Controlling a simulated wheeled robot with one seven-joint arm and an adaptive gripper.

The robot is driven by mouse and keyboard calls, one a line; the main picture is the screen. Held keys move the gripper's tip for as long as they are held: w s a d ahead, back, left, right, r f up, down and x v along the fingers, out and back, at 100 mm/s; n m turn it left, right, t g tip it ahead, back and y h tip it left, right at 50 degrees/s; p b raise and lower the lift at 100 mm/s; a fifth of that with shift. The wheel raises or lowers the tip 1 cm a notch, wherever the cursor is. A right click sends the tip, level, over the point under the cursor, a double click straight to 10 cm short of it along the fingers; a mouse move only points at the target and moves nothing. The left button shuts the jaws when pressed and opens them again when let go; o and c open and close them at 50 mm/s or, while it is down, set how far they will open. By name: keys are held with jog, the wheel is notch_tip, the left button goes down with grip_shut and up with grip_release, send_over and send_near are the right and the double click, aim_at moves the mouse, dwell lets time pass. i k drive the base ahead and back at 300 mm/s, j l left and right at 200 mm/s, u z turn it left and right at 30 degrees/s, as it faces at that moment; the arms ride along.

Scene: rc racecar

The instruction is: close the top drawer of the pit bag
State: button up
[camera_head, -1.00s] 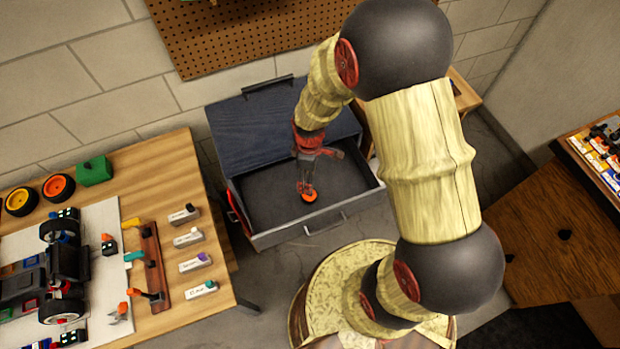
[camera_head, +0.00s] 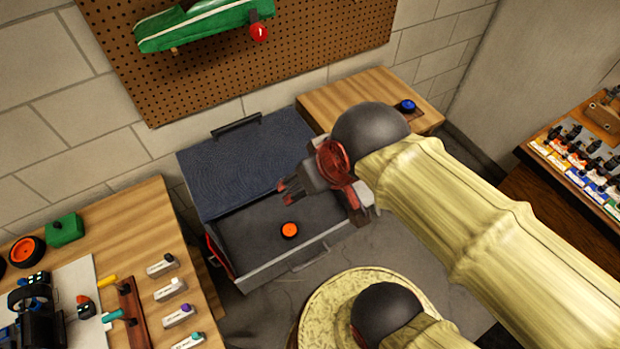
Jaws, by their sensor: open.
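The pit bag (camera_head: 235,165) is a grey box with a dark blue textured top and a black handle at the back, standing on the floor by the wall. Its top drawer (camera_head: 262,272) is pulled out toward me, with a light metal front and a handle (camera_head: 308,258). An orange wheel-like disc (camera_head: 289,230) lies on the drawer's dark floor. My gripper (camera_head: 284,190) is open and empty, above the back right part of the drawer, pointing left. My arm hides the bag's right side.
A wooden workbench (camera_head: 150,235) at left holds a car, wheels, a green box and several labelled blocks. A small wooden table (camera_head: 350,92) with a blue button (camera_head: 406,106) stands behind right. A pegboard (camera_head: 300,50) hangs on the wall. A parts rack (camera_head: 575,165) is at right.

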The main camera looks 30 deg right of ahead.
aim_at(250, 236)
jog(key=k+j, duration=0.1)
jog(key=k, duration=0.15)
jog(key=j+z, duration=0.35)
jog(key=j, duration=0.15)
jog(key=k+j+z, duration=0.1)
jog(key=j+z, duration=0.2)
jog(key=j, duration=0.2)
